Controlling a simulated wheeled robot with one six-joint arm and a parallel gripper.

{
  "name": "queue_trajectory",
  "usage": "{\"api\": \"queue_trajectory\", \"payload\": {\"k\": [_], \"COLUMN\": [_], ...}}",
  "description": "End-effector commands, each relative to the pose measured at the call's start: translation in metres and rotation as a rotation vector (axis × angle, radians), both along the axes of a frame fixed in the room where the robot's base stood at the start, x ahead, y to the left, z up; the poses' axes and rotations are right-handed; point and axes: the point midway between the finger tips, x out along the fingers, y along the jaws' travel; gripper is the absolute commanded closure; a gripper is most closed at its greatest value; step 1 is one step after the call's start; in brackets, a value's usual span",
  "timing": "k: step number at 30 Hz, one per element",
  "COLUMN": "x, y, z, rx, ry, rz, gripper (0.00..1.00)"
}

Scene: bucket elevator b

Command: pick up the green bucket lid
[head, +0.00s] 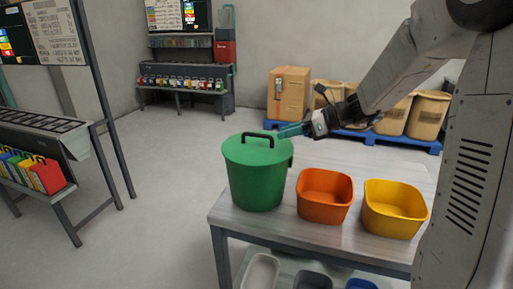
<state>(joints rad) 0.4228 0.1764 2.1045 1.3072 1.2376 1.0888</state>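The green bucket lid (243,153) sits on top of the green bucket (256,187). The bucket stands upright at the left end of the table. A dark arched handle (257,135) rises from the middle of the lid. My gripper (279,133) comes in from the right, with teal fingers pointing left. Its fingertips are close to the right end of the handle in the picture. Whether they touch it or are apart in depth, I cannot tell. The fingers overlap from this side, so their opening is not clear.
An orange bin (325,208) and a yellow bin (394,222) stand right of the bucket on the grey table (290,226). More bins sit on the shelf below. Cardboard boxes and sacks stand on a blue pallet (358,134) behind. The floor left of the table is clear.

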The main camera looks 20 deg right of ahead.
Motion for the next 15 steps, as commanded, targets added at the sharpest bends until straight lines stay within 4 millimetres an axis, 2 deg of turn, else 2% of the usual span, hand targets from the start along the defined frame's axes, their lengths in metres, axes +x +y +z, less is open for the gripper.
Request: {"api": "queue_trajectory", "payload": {"k": [4, 15], "x": [0.014, 0.030], "y": [-0.002, 0.032], "z": [-0.006, -0.019], "rx": [0.047, 0.048], "ry": [0.027, 0.027], "rz": [-0.046, -0.042], "gripper": [0.62, 0.62]}}
